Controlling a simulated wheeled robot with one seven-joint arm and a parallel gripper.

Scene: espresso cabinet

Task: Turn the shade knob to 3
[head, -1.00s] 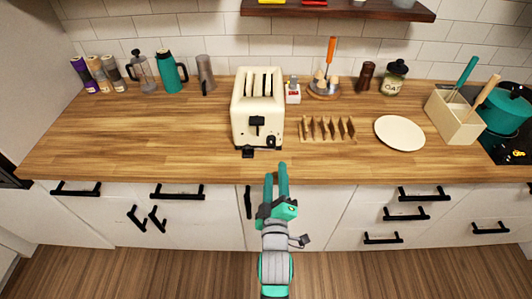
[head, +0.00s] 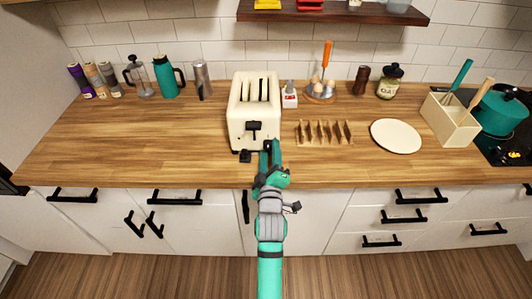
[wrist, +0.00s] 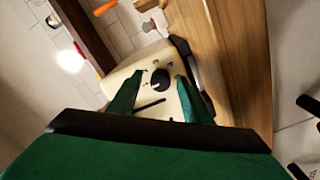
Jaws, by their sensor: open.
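The cream toaster (head: 254,100) stands on the wooden counter, its front facing me. Its round black shade knob (wrist: 159,79) shows in the wrist view, with small dark marks around it; I cannot read the numbers or tell which one it points at. In the head view the knob is mostly hidden by my fingertips. My gripper (head: 271,146) is in front of the toaster's lower right front. In the wrist view my gripper (wrist: 160,76) is open, with one green finger on each side of the knob. I cannot tell whether they touch it.
The black toaster lever (head: 254,128) is just left of my fingers in the head view. A toast rack (head: 324,133) and a white plate (head: 396,136) are to the right.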

